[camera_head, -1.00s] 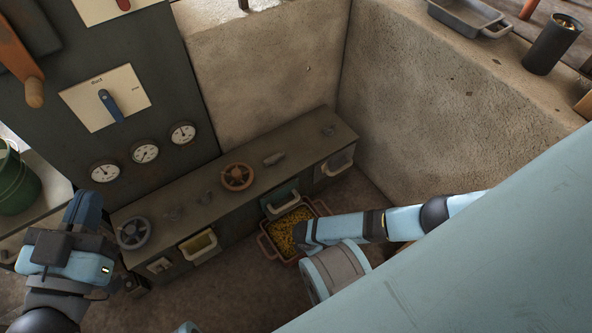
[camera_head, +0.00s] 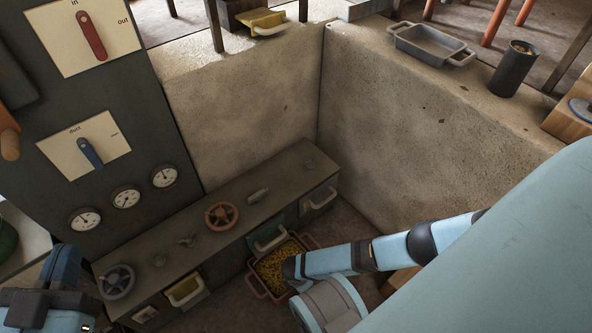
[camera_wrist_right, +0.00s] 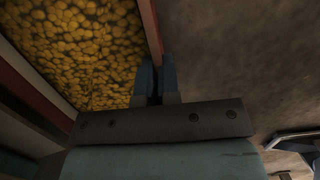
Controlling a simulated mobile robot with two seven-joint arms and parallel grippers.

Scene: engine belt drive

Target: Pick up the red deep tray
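The red deep tray (camera_head: 256,284) stands on the floor in front of the low cabinet and is filled with small yellow pieces. Its wall (camera_wrist_right: 151,28) also shows in the right wrist view, with the yellow pieces to the left of it. My right gripper (camera_wrist_right: 157,72) has its fingers on either side of this wall, close together, and appears shut on it. In the head view the right arm reaches to the tray's right side and partly covers it. My left gripper (camera_head: 62,264) is at the lower left, away from the tray, its finger opening not clear.
The low cabinet (camera_head: 240,235) with drawers and handwheels stands right behind the tray. A stone wall (camera_head: 420,130) rises at the right, with a grey tray (camera_head: 430,45) and a dark cup (camera_head: 513,68) on its ledge. A gauge panel (camera_head: 110,150) stands at the left.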

